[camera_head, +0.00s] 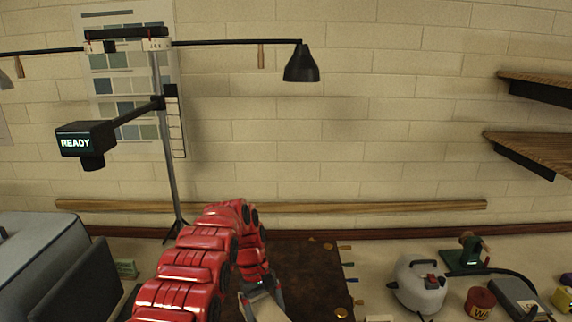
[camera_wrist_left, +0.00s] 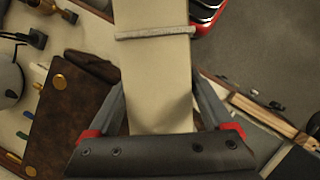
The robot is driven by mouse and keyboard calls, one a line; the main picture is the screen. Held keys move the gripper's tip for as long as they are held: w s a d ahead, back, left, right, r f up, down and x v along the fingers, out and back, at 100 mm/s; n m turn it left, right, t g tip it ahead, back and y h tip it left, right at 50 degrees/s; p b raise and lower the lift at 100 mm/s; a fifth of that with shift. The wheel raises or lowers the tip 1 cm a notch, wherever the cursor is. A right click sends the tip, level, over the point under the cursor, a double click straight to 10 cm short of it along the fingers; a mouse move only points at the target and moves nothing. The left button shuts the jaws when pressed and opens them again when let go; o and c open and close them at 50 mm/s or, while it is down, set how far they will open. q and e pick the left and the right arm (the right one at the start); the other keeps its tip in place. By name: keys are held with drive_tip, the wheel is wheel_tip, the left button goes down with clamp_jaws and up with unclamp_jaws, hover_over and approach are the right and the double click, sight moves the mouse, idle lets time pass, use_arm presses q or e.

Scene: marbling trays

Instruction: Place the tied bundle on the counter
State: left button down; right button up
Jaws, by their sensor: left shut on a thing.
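The tied bundle (camera_wrist_left: 155,75) is a long, flat, cream-coloured stack with a thin grey tie (camera_wrist_left: 155,33) around it. In the wrist view it runs up between the two fingers of my left gripper (camera_wrist_left: 158,112), which is shut on it. In the head view my left gripper (camera_head: 261,292) is low in the middle, and only a piece of the bundle (camera_head: 267,309) shows at the bottom edge. The counter (camera_head: 372,268) runs along the wall. I cannot tell whether the bundle touches anything below. My right gripper is not in view.
A dark brown mat (camera_head: 318,285) with brass studs lies beside the gripper. A grey box (camera_head: 38,255) and a lamp stand (camera_head: 166,130) are at left.

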use_arm(q)
drive_tip(key=s+a+f+m+y, duration=0.2)
drive_tip(key=s+a+f+m, duration=0.1)
drive_tip(key=s+f+m, duration=0.1)
drive_tip(key=s+m, duration=0.1)
drive_tip(key=m, duration=0.1)
drive_tip(key=shift+s+f+m+g, duration=0.15)
drive_tip(key=shift+f+m+g, duration=0.05)
drive_tip(key=shift+m+g, duration=0.2)
drive_tip(key=shift+d, duration=0.1)
wheel_tip(320, 180, down, 12)
drive_tip(key=b, duration=1.1)
drive_tip(key=shift+r+b, duration=0.25)
drive_tip(key=shift+b, duration=0.1)
drive_tip(key=shift+s+d, duration=0.1)
